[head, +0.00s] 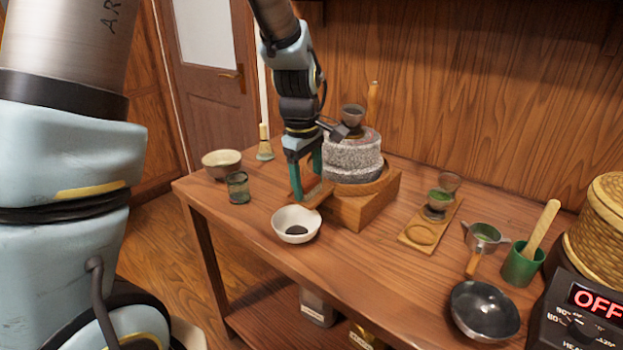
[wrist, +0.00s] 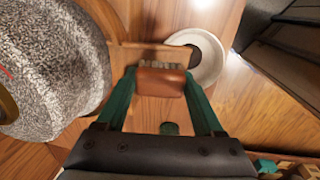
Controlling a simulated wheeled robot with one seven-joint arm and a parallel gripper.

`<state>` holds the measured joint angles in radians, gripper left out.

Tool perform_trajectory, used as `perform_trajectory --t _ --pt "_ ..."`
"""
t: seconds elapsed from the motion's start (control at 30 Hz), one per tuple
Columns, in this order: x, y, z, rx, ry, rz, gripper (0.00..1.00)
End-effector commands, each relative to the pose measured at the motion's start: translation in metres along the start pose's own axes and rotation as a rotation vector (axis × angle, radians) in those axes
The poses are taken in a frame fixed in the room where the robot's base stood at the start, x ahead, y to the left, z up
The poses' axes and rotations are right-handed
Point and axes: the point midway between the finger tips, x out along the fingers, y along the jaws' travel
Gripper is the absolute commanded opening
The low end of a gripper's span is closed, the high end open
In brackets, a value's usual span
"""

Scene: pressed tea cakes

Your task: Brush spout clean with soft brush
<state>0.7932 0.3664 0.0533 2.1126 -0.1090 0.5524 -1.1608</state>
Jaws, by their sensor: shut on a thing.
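My gripper (head: 307,182) reaches down at the front left of the stone mill. In the wrist view its green fingers are shut on a soft brush (wrist: 161,82), a red-brown block with a short row of bristles at its far edge. The bristles lie at the wooden spout (wrist: 125,55); I cannot tell whether they press on it. The grey mill (head: 352,157) stands on a wooden base (head: 365,210), and the spout (head: 320,196) juts from it. A white bowl (head: 283,222), dark inside, stands by the spout's end; it also shows in the wrist view (wrist: 215,72).
A beige bowl (head: 221,165), a green cup (head: 238,188) and a whisk-like tool (head: 264,150) stand left. A wooden tray (head: 415,237), a strainer (head: 483,240), a black bowl (head: 484,310) and a green holder (head: 522,265) stand right. The front middle of the table is clear.

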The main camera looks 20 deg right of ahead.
Motion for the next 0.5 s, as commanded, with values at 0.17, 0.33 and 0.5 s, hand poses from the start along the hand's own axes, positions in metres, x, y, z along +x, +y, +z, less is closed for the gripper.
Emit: perform_trajectory --t 0.17,0.33,0.5 --pt "0.000 -0.010 0.000 -0.001 -0.001 -0.002 0.25" --pt "-0.002 -0.021 0.000 -0.002 0.000 0.001 0.25" --pt "-0.002 -0.021 0.000 -0.001 0.000 0.001 0.25"
